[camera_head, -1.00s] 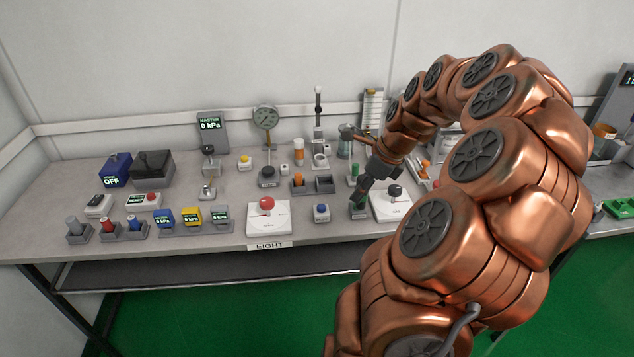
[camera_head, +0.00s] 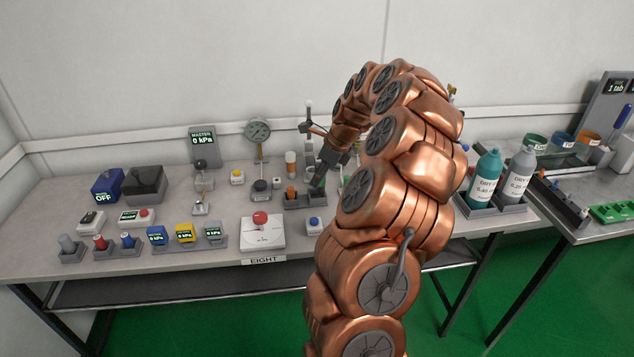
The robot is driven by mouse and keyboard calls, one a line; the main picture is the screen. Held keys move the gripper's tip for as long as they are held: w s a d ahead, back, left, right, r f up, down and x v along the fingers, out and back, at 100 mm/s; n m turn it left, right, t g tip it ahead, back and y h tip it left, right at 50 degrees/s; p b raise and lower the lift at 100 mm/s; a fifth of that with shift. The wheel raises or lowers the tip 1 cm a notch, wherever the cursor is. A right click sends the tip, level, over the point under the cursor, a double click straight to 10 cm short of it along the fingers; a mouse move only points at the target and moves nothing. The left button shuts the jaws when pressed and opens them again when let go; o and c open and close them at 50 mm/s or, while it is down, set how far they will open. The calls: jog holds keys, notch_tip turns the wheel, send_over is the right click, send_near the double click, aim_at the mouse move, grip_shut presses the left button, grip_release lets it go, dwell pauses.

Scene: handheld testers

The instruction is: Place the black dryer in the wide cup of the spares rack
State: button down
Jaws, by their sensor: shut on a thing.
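My gripper (camera_head: 318,181) points down and to the left at the back middle of the bench. It is shut on a small dark piece, which looks like the black dryer (camera_head: 317,185); the fingers hide much of it. The grey spares rack (camera_head: 298,205) lies just below. Its left cup holds an orange piece (camera_head: 291,193). The wide cup (camera_head: 319,201) is on the right, directly under my fingertips. I cannot tell whether the dryer is above the cup or partly inside it.
A dial gauge (camera_head: 257,131) stands behind left. My arm hides the bench to the right. Teal and grey bottles (camera_head: 486,176) stand farther right.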

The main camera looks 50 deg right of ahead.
jog(key=shift+w+d+f, duration=0.15)
jog(key=shift+w, duration=0.5)
jog(key=shift+f, duration=1.65)
jog(key=shift+f, duration=0.15)
jog(key=c, duration=0.8)
grip_release()
jog(key=shift+c, duration=0.2)
jog(key=v, duration=1.2)
